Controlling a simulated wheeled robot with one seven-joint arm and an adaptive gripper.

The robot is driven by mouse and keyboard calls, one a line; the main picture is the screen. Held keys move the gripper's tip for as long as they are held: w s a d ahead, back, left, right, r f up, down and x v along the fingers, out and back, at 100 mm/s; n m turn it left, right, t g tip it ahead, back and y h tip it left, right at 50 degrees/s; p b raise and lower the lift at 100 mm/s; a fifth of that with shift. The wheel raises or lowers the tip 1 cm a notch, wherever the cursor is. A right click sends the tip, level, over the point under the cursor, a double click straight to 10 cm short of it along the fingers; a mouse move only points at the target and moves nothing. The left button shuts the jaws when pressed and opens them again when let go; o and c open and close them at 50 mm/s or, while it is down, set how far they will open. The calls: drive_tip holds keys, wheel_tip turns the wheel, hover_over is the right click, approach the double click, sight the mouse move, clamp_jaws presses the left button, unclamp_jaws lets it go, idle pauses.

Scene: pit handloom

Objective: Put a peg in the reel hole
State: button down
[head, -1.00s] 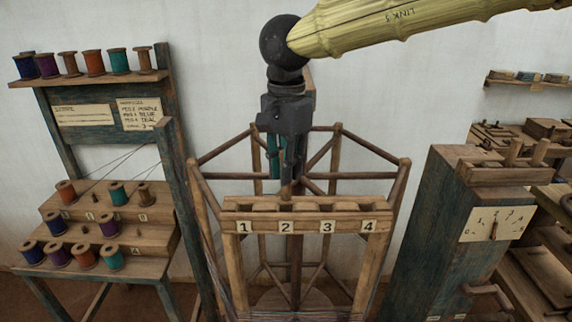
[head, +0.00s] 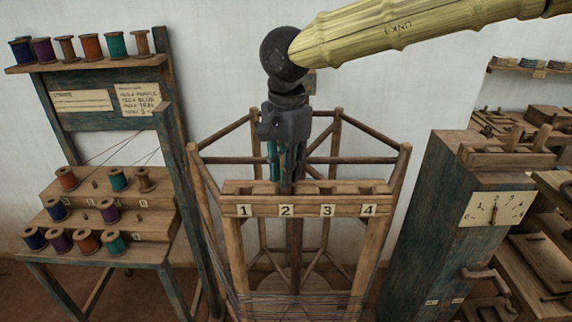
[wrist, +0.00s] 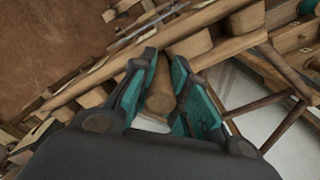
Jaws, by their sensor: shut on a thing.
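My gripper (head: 287,175) is just above the slot over number plate 2 on the reel's top board (head: 306,208). In the wrist view its teal-padded fingers (wrist: 163,90) are shut on a wooden peg (wrist: 160,96). In the head view the fingers and board hide the peg's lower end, so I cannot tell whether it is inside the hole. The reel (head: 233,250) is an upright wooden frame. Its board carries a row of slots over plates 1, 2, 3 and 4; those beside the gripper look empty.
A stepped spool rack (head: 110,225) with coloured spools stands at left. A blue-green cabinet (head: 435,220) with a dial (head: 495,209) and a peg-topped wooden block (head: 508,155) stands at right. Thin wooden reel posts rise around and behind my gripper.

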drive_tip(key=shift+f, duration=0.15)
drive_tip(key=c, duration=0.9)
unclamp_jaws()
wheel_tip(320, 180, up, 3)
drive_tip(key=p, duration=0.3)
drive_tip(key=shift+f, duration=0.15)
drive_tip(key=shift+r+p, duration=0.3)
drive_tip(key=shift+r, duration=1.9)
drive_tip(key=shift+a+f, duration=0.1)
